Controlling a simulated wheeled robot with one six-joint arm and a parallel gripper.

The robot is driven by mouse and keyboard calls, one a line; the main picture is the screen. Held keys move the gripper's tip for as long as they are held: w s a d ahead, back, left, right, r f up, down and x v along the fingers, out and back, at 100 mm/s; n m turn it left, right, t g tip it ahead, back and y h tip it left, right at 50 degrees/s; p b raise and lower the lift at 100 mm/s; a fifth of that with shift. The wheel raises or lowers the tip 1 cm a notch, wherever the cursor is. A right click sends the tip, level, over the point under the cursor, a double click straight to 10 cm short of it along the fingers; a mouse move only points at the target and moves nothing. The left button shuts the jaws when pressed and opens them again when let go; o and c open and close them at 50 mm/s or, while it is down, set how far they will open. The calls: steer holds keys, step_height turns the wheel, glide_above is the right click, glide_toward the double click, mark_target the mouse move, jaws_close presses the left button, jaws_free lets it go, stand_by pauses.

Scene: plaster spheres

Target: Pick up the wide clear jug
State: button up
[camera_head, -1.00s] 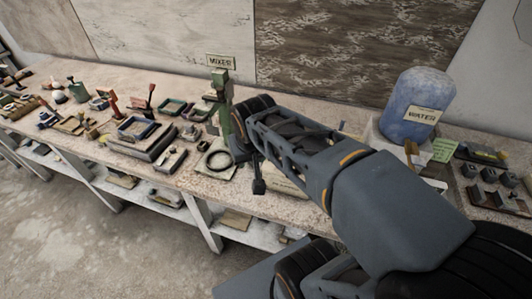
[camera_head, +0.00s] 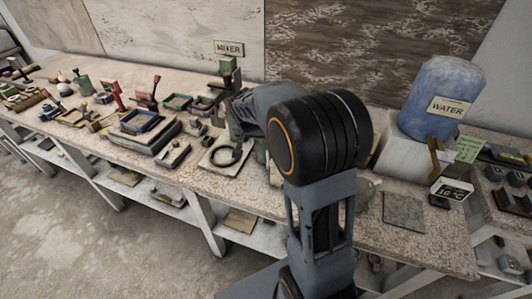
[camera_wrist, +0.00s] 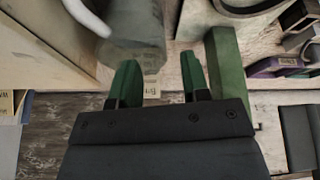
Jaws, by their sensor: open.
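My gripper (camera_wrist: 158,80) is open in the wrist view, with two green-tipped fingers apart and nothing held between them. A wide, greyish see-through vessel (camera_wrist: 136,32), which looks like the clear jug, is just beyond the fingertips, more towards the left finger. A pale curved piece (camera_wrist: 88,16) beside it may be its handle. Its top is cut off by the frame edge. In the head view the arm hides my fingers and most of that spot. A pale glassy thing (camera_head: 368,188) shows partly right of the arm; I cannot tell what it is.
A green post (camera_wrist: 226,75) stands close beside the right finger. In the head view, the mixer (camera_head: 228,75), a black ring on a board (camera_head: 222,165) and several trays stand left of the arm. A blue water tank (camera_head: 440,95) is at the right. The bench (camera_head: 410,245) is crowded.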

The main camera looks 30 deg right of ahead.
steer(key=shift+p+x, duration=0.35)
steer(key=shift+x, duration=2.7)
steer(key=shift+w, duration=0.1)
jaws_close()
steer(key=shift+r, duration=0.1)
